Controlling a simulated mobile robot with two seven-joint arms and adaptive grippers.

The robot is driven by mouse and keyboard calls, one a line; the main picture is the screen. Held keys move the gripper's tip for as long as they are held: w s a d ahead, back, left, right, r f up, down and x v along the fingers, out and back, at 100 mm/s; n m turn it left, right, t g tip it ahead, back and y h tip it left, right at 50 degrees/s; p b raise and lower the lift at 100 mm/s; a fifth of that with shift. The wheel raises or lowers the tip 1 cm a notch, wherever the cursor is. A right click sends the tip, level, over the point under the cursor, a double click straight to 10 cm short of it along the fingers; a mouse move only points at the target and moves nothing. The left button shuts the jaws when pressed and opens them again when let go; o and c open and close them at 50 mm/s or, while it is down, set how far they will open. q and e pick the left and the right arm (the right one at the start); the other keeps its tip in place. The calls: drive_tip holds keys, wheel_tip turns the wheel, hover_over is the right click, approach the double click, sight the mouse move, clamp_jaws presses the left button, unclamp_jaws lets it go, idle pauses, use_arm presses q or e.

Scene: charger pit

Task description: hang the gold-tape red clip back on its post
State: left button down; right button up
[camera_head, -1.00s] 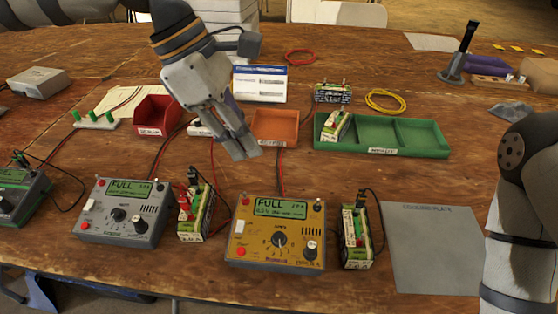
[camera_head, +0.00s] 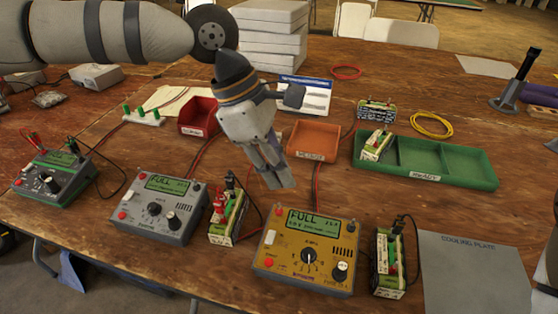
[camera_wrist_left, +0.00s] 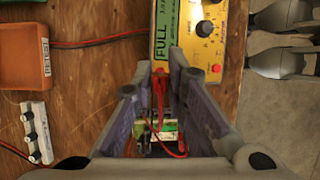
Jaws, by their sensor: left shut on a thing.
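My left gripper (camera_head: 280,184) hangs above the table behind the yellow charger (camera_head: 308,250). In the left wrist view (camera_wrist_left: 161,74) its fingers are shut on a small red clip (camera_wrist_left: 160,86), with red wire near it. No gold tape can be made out on the clip. The yellow charger (camera_wrist_left: 190,35) shows just beyond the fingertips. A white strip with dark posts (camera_wrist_left: 38,132) lies at the left of that view; the arm seems to hide it in the head view. My right gripper is out of view.
The grey charger (camera_head: 160,207) and a battery (camera_head: 228,215) with clips stand left of the yellow charger, another battery (camera_head: 388,262) right of it. An orange bin (camera_head: 313,142) and green tray (camera_head: 440,160) stand behind. The cooling plate (camera_head: 475,275) is bare.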

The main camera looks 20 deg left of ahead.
use_arm(q)
drive_tip(key=shift+f+b, duration=0.3)
drive_tip(key=shift+f, duration=2.65)
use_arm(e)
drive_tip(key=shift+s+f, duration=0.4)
use_arm(q)
drive_tip(key=shift+r, duration=0.1)
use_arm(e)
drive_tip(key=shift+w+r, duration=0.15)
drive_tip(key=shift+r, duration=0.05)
use_arm(q)
drive_tip(key=shift+f, duration=0.25)
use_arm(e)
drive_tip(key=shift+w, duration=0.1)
use_arm(q)
drive_tip(key=shift+p, duration=0.3)
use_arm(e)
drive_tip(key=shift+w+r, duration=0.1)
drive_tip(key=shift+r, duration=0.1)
use_arm(q)
drive_tip(key=c, duration=1.5)
unclamp_jaws()
drive_tip(key=shift+c, duration=0.2)
drive_tip(key=shift+o, duration=1)
